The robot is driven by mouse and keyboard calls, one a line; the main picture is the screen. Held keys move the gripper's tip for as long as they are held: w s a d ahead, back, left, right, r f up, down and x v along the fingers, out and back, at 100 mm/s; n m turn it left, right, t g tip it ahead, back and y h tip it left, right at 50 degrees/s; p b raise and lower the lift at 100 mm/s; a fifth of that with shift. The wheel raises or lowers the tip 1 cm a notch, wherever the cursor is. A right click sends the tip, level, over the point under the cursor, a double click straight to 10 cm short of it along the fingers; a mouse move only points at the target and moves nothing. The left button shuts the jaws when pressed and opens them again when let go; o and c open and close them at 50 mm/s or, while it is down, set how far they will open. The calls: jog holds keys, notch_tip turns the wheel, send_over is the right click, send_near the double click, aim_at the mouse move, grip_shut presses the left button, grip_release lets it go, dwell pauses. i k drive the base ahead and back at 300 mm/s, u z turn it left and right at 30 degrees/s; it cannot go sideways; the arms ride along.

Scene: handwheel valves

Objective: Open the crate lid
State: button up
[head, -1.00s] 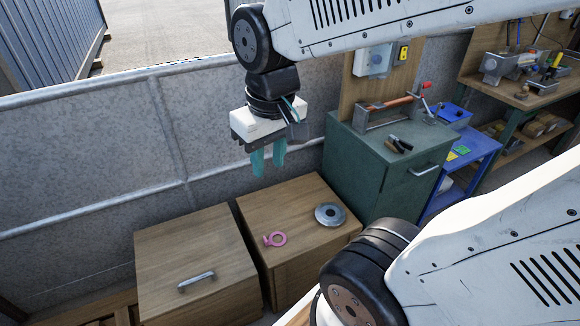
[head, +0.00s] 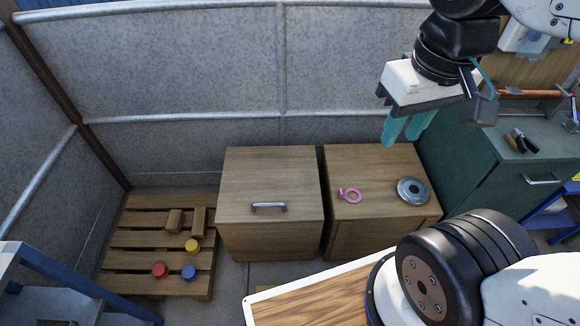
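The crate (head: 268,240) is a wooden box on the floor against the grey wall. Its flat lid (head: 265,175) is down and has a metal bar handle (head: 269,206) near the front edge. My gripper (head: 406,130) hangs up and to the right of the crate, in front of the neighbouring wooden cabinet's far side. Its two teal fingers point down with a small gap between them, and nothing shows between them. It is apart from the handle.
A second wooden box (head: 372,160) right of the crate carries a pink ring (head: 349,196) and a metal disc (head: 412,190). A pallet (head: 140,236) at left holds wooden blocks and coloured round pieces. A green cabinet (head: 500,165) stands right. A wood-topped surface (head: 320,298) is in front.

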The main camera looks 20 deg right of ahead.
aim_at(260, 184)
jog(key=k, duration=0.55)
jog(key=u, duration=0.7)
jog(key=i, duration=0.95)
jog(key=z, duration=0.1)
